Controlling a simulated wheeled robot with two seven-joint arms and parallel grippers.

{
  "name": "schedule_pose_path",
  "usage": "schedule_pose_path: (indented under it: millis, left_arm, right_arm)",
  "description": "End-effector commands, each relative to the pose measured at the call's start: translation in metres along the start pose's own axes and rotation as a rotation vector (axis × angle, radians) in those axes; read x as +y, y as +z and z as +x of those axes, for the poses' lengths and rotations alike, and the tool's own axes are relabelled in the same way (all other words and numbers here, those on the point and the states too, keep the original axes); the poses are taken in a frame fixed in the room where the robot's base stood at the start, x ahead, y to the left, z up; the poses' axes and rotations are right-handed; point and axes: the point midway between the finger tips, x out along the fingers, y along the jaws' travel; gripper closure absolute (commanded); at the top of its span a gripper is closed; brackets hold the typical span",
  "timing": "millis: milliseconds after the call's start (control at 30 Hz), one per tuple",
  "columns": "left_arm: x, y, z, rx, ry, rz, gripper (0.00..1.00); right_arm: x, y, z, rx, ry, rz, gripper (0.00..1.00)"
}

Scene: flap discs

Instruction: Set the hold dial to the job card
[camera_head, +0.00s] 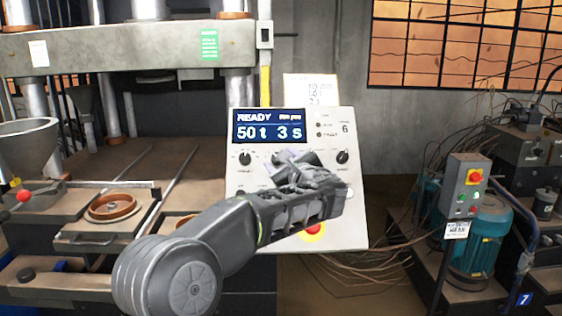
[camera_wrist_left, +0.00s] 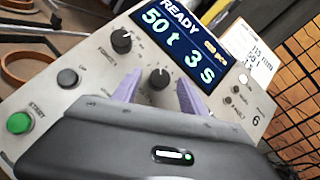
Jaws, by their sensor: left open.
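The control panel (camera_head: 262,185) is a pale sloped box, and its screen (camera_head: 268,126) reads READY, 50 t, 3 s. A black dial (camera_wrist_left: 160,78) sits between the two purple fingertips of my left gripper (camera_wrist_left: 160,90). The gripper is open around it, and contact cannot be told. Its label is hidden. In the head view my left gripper (camera_head: 300,160) covers this dial. Another black dial (camera_head: 245,158) is to its left and one (camera_head: 342,157) to its right. The job card (camera_head: 311,90) stands behind the panel; its lower line is too small to read surely.
A green START button (camera_wrist_left: 19,123) and a dark button (camera_wrist_left: 68,79) are at the panel's left. A red button (camera_head: 314,229) shows below my arm. A press with a brown ring (camera_head: 113,206) stands left, a teal motor (camera_head: 480,240) and cables right.

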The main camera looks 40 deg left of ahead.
Motion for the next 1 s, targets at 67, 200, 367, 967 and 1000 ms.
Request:
schedule_pose_path:
  millis: [67, 200, 367, 967, 1000]
  left_arm:
    - [0.0, 0.0, 0.0, 0.0, 0.0, 0.0, 0.49]
    - [0.0, -0.001, -0.007, 0.001, -0.002, 0.0, 0.49]
    - [0.0, -0.002, -0.028, 0.001, -0.004, -0.001, 0.49]
    - [0.0, 0.0, -0.078, 0.0, 0.0, 0.0, 0.49]
    - [0.0, 0.0, -0.078, 0.0, 0.0, 0.0, 0.49]
  right_arm:
    - [0.0, 0.0, 0.0, 0.0, 0.0, 0.0, 0.64]
    - [0.001, 0.0, 0.003, 0.0, -0.001, 0.0, 0.64]
    - [0.003, -0.001, 0.011, 0.002, -0.003, -0.002, 0.64]
    - [0.007, -0.001, 0.021, 0.004, -0.003, -0.002, 0.64]
    - [0.007, -0.001, 0.021, 0.004, -0.003, -0.002, 0.64]
